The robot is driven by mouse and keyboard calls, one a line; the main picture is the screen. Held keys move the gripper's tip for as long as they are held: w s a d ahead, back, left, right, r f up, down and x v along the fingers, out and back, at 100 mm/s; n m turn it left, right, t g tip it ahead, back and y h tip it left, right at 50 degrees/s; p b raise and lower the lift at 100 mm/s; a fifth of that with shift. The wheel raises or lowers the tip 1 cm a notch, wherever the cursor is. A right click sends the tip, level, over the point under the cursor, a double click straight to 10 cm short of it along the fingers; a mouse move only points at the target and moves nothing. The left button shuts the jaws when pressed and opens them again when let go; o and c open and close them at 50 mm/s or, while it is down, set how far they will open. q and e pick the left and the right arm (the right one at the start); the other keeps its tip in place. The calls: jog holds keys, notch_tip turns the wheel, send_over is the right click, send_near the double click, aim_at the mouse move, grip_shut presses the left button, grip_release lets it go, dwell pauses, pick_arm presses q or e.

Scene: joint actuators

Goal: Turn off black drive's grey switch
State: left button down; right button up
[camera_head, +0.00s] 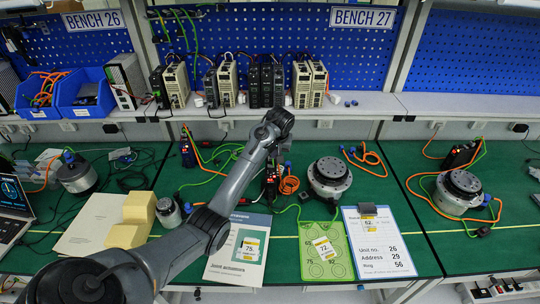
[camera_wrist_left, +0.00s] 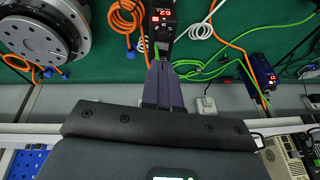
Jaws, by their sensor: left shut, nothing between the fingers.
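A black drive with a red display reading 62 (camera_wrist_left: 163,15) stands at the top middle of the left wrist view. In the head view this drive (camera_head: 272,183) is on the green bench mat, just left of the middle actuator, partly covered by my arm. My left gripper (camera_wrist_left: 163,68) is shut and empty, its dark fingertips pointing at the lower end of the drive. I cannot tell whether they touch it. In the head view my left arm reaches over the bench from the lower left and its fingers are not clear. The grey switch cannot be made out. My right gripper is not in view.
The middle actuator (camera_head: 330,178) stands beside the drive. Orange and green cables loop around. A clipboard (camera_head: 383,245) lies in front.

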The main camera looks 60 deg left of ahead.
pick_arm(q)
jog(key=shift+n+h, duration=0.4)
jog(key=shift+n, duration=0.3)
jog(key=a+r, duration=0.3)
jog(key=shift+w+r+p, duration=0.3)
jog(key=shift+w+r, duration=0.05)
jog(key=shift+r, duration=0.05)
jog(key=shift+f, duration=0.1)
jog(key=b, duration=0.2)
send_near(270, 166)
jog(key=x, duration=0.5)
jog(key=shift+w+a+f, duration=0.1)
jog(key=shift+a+f, duration=0.05)
jog(key=shift+a, duration=0.2)
jog(key=shift+f, duration=0.55)
